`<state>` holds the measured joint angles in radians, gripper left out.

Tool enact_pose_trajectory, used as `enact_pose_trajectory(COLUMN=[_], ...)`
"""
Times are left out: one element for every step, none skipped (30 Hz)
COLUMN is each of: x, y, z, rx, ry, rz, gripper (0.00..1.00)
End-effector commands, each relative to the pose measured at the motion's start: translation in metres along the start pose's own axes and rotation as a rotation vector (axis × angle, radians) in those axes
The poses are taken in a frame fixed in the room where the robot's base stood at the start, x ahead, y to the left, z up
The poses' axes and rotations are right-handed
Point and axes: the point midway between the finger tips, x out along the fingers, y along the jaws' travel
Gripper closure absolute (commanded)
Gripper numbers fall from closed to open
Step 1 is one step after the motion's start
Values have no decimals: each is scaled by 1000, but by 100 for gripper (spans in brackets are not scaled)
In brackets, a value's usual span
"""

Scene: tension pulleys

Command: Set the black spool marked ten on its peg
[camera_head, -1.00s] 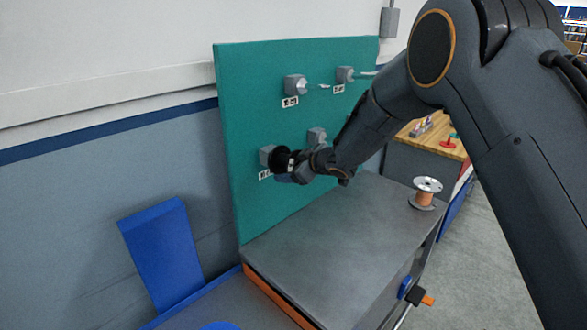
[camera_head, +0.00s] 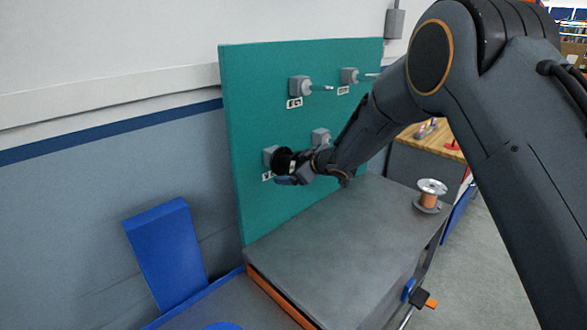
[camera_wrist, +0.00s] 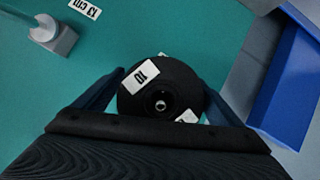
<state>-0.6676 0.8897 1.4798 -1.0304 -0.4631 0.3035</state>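The black spool (camera_wrist: 183,85) has a white label reading 10 and a centre hole with a bright round end showing in it, apparently the peg tip. In the head view the spool (camera_head: 283,160) is at the lower left grey block (camera_head: 269,156) of the green board (camera_head: 260,110), around or right in front of its peg; how far on it sits is hidden. My gripper (camera_wrist: 162,93) has one finger on each side of the spool and appears shut on it. The gripper (camera_head: 297,169) also shows in the head view.
Other pegs stick out of the board: upper left (camera_head: 320,88), upper right (camera_head: 368,77) and one partly behind my arm. A copper-coloured spool (camera_head: 429,198) stands on the grey bench top (camera_head: 335,245). A blue slanted panel (camera_head: 165,255) stands at left. The bench middle is clear.

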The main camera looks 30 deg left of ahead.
Motion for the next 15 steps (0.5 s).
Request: enact_pose_trajectory(x=[0, 0, 0, 0, 0, 0, 0, 0, 0, -1, -2, -4, -6, -9, -13], y=[0, 0, 0, 0, 0, 0, 0, 0, 0, 0, 0, 0, 0, 1, 1], z=[0, 0, 0, 0, 0, 1, 1, 1, 1, 1, 1, 1, 2, 1, 1], rx=[0, 0, 0, 0, 0, 0, 0, 0, 0, 0, 0, 1, 1, 1, 1], ry=[0, 0, 0, 0, -1, -1, -1, -1, -1, -1, -1, -1, -1, -1, 0], rz=[0, 0, 0, 0, 0, 0, 0, 0, 0, 0, 0, 0, 0, 0, 1], gripper=[3, 3, 3, 3, 3, 3, 3, 3, 3, 3, 3, 3, 3, 3, 3])
